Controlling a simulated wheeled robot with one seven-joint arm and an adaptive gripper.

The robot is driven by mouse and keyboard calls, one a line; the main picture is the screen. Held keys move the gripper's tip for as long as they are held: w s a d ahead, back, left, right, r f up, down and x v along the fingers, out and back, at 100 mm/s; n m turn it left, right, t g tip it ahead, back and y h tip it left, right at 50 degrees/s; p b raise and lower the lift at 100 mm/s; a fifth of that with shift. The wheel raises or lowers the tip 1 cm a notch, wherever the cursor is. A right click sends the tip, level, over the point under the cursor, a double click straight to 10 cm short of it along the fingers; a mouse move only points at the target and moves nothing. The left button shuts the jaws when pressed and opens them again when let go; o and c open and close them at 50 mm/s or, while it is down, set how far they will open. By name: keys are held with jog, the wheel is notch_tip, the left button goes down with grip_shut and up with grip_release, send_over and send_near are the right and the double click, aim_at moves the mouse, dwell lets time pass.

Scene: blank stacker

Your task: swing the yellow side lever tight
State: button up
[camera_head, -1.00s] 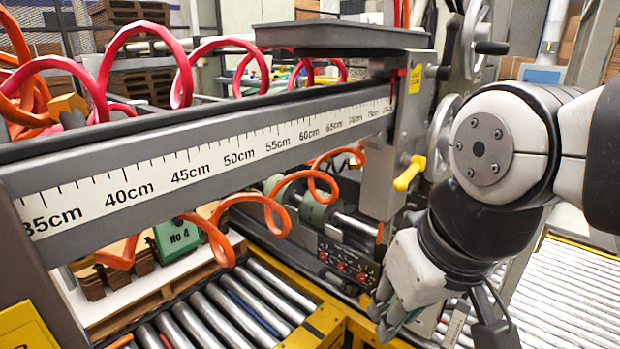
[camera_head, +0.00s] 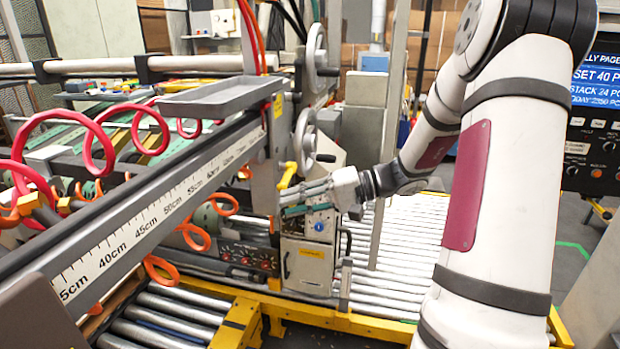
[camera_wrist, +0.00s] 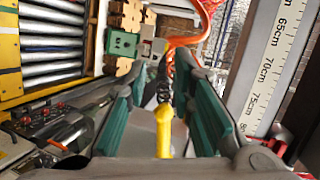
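The yellow side lever (camera_head: 288,174) stands on the grey upright at the end of the ruler beam, tilted, with its rounded knob uppermost. In the wrist view the yellow lever (camera_wrist: 163,132) lies between my two fingers, near the middle of the picture. My gripper (camera_head: 290,201) is at the lever from the right, its fingers pointing left. In the wrist view my gripper (camera_wrist: 158,85) is open, with green pads on both sides of the lever and a visible gap to each. I cannot tell how the lever's lower end meets the upright.
The ruler beam (camera_head: 165,212) runs along the left, with a grey tray (camera_head: 212,97) above it. Handwheels (camera_head: 305,135) stand just behind the lever. A grey box (camera_head: 308,265) sits below my gripper. Orange coiled hoses (camera_head: 190,235) hang under the beam. Rollers (camera_head: 415,225) lie behind.

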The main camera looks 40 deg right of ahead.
jog(key=d+m+t+h+p, duration=0.1)
jog(key=d+m+t, duration=0.3)
jog(key=d, duration=0.6)
jog(key=shift+w+a+n+t+b, duration=0.7)
jog(key=shift+w+a+b, duration=1)
jog(key=shift+w+a, duration=1.65)
jog(key=shift+w+d+f+n+b, duration=0.45)
jog(key=shift+d+f+n+b, duration=0.15)
jog(key=shift+n+b, duration=1.45)
jog(key=shift+w+d+f+n+b, duration=0.5)
jog(key=shift+d+n+b, duration=0.1)
jog(key=shift+n+b, duration=1.4)
jog(key=shift+w+d+f+n+b, duration=0.45)
jog(key=shift+d+f+n+b, duration=0.15)
jog(key=shift+n+b, duration=1.4)
jog(key=shift+w+d+f+n+b, duration=0.1)
jog(key=shift+w+d+n+b, duration=0.15)
jog(key=shift+n+b, duration=0.7)
jog(key=shift+w+d+n+b, duration=0.2)
jog(key=shift+n+b, duration=0.4)
jog(key=shift+b, duration=0.55)
jog(key=shift+w+d+n+b, duration=0.1)
jog(key=shift+d+n+b, duration=0.1)
jog(key=shift+n+b, duration=0.45)
jog(key=v, duration=0.9)
